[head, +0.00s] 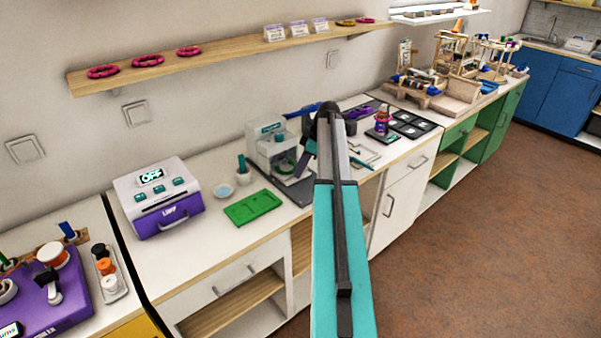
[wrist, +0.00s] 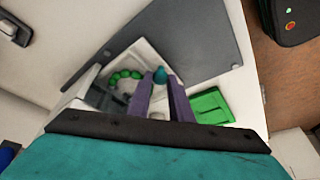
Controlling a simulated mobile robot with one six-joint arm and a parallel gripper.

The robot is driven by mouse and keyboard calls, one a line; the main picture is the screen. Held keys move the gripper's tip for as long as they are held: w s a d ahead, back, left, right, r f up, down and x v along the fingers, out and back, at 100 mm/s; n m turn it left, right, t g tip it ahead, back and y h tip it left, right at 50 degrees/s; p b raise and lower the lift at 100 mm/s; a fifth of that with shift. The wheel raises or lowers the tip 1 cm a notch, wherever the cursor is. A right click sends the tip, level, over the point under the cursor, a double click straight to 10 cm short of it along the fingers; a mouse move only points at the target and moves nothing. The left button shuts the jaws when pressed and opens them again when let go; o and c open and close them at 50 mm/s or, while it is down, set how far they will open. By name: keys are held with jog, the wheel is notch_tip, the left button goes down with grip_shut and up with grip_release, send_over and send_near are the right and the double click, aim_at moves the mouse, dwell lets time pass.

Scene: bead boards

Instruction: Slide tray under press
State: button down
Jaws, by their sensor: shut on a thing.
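The press (head: 266,148) is a white boxy machine with a teal label, standing on a dark grey mat near the middle of the counter in the head view. A ring of green beads (head: 284,167) shows low at its front. In the wrist view an arc of green beads (wrist: 124,77) lies on a pale tray (wrist: 146,54). My gripper (wrist: 162,84) has its purple fingers shut on a small teal knob (wrist: 160,73) at the tray. In the head view my gripper (head: 305,163) is just right of the press, partly hidden by my arm.
A purple and white machine reading OFF (head: 158,198) stands further left. The dark mat (wrist: 190,38) has clear room.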

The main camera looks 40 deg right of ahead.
jog(key=shift+w+d+r, duration=0.1)
jog(key=shift+w+r, duration=0.05)
jog(key=shift+w, duration=0.1)
jog(key=c, duration=1.6)
grip_release()
jog(key=shift+s+d+r, duration=0.1)
jog(key=shift+s+r, duration=0.1)
jog(key=shift+r, duration=0.15)
jog(key=s+d+r+b, duration=0.1)
jog(key=s+d, duration=0.2)
jog(key=s+d+r+b, duration=0.1)
jog(key=s+d, duration=0.1)
jog(key=s, duration=0.2)
jog(key=s+d+r+b, duration=0.1)
jog(key=s+d, duration=0.2)
jog(key=shift+s+d+r, duration=0.15)
jog(key=shift+d+r, duration=0.2)
jog(key=shift+r, duration=0.05)
